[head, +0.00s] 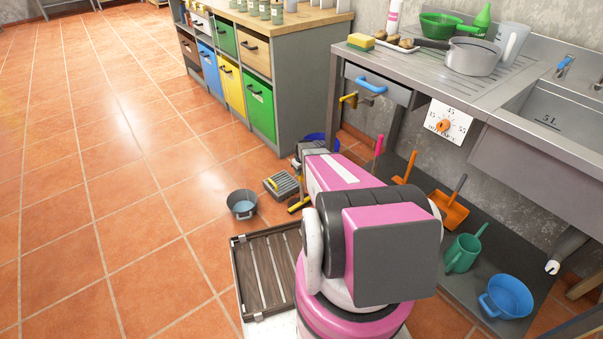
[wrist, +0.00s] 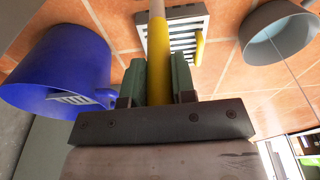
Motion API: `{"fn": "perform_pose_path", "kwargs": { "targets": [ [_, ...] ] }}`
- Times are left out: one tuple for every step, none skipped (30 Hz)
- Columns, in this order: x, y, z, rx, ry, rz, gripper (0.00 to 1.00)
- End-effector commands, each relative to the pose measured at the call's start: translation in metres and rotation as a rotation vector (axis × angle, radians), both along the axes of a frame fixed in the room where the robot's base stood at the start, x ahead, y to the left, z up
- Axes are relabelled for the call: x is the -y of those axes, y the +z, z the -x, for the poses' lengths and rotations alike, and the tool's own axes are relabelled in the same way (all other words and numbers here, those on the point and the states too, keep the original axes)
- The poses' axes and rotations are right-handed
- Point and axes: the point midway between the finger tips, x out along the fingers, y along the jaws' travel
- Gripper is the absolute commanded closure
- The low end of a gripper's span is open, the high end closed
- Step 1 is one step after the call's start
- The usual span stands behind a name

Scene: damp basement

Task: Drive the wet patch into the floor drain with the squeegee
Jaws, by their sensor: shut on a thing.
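My gripper (wrist: 157,82) is shut on the squeegee's yellow handle (wrist: 158,45), which runs up and away between the two green fingers in the wrist view. In the head view the squeegee's low end (head: 299,205), yellow and dark, shows beside my arm near the floor. A grey slotted grate (wrist: 186,38), which looks like the floor drain, lies just beyond the handle; it also shows in the head view (head: 281,185). I cannot make out the wet patch; the tiles are glossy, and my arm hides part of the floor.
A grey bucket (head: 242,205) stands left of the grate, and a blue bucket (wrist: 55,70) stands on its other side. A slatted wooden rack (head: 265,272) lies in front. Drawers (head: 260,105) and a sink bench (head: 480,95) stand behind and right. Open tiles lie left.

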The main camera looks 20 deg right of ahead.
Motion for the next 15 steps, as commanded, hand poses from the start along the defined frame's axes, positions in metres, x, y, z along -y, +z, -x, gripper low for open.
{"fn": "perform_pose_path", "kwargs": {
  "targets": [
    [-0.001, 0.0, -0.003, 0.0, 0.0, 0.0, 1.0],
    [-0.002, 0.0, -0.005, 0.0, 0.0, 0.0, 1.0],
    [-0.002, 0.001, -0.007, 0.0, 0.0, 0.001, 1.0],
    [-0.003, 0.001, -0.009, 0.0, 0.0, 0.001, 1.0],
    [-0.004, 0.001, -0.01, 0.0, 0.0, 0.001, 1.0],
    [-0.005, 0.001, -0.012, 0.0, 0.0, 0.001, 1.0],
    [-0.006, 0.001, -0.014, 0.0, 0.0, 0.001, 1.0],
    [-0.006, 0.001, -0.016, 0.0, 0.0, 0.001, 1.0],
    [-0.008, 0.002, -0.018, 0.0, 0.001, 0.0, 1.0],
    [-0.008, 0.002, -0.019, 0.0, 0.001, 0.0, 1.0],
    [-0.009, 0.002, -0.02, -0.001, 0.001, 0.0, 1.0],
    [-0.009, 0.002, -0.021, -0.001, 0.001, 0.0, 1.0],
    [-0.01, 0.002, -0.022, -0.001, 0.001, 0.0, 1.0],
    [-0.01, 0.002, -0.022, -0.001, 0.001, 0.0, 1.0],
    [-0.01, 0.002, -0.022, -0.001, 0.001, 0.0, 1.0]
  ]
}}
